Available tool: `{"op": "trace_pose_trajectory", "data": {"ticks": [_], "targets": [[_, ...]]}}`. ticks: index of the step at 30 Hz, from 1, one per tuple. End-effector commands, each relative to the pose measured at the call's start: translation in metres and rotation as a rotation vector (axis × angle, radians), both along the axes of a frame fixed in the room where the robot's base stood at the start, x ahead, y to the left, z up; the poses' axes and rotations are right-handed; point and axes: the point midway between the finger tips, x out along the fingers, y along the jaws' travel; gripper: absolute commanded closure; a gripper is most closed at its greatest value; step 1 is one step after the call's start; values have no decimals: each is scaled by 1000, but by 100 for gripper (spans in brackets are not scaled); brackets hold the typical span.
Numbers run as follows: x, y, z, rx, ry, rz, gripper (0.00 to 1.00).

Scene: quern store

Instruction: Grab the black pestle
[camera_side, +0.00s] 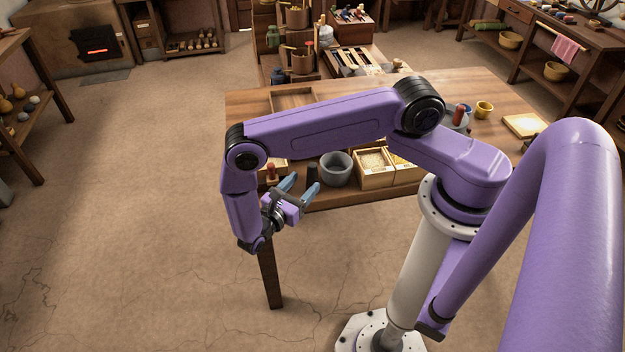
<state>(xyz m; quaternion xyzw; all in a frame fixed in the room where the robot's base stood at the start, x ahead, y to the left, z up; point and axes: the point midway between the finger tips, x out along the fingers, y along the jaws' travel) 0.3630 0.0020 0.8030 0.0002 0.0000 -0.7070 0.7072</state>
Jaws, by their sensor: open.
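My gripper (303,185) hangs at the front left edge of the wooden table (480,88), its two blue-grey fingers apart and nothing seen between them. A small dark upright piece (312,170), which looks like the black pestle, shows just beyond the fingertips and left of a grey mortar (337,169). The fingers partly cover its lower part in this view. I cannot tell the exact gap between fingers and pestle.
A red-topped piece (271,172) stands left of the fingers. A partitioned wooden box (375,166) of pale grain stands right of the mortar. A yellow cup (484,109) and a pale board (524,125) sit at the table's right. My arm hides the table's middle.

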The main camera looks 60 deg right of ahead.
Motion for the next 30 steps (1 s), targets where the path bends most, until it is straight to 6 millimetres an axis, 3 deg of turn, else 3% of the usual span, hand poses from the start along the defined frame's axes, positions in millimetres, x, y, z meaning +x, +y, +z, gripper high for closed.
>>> {"op": "trace_pose_trajectory", "data": {"ticks": [12,21,27,30], "targets": [[-3,-47,-3,0,1,-1,38],[-3,-51,-3,0,1,0,38],[-3,-51,-3,0,1,-1,93],[-2,-51,-3,0,1,-1,94]]}}
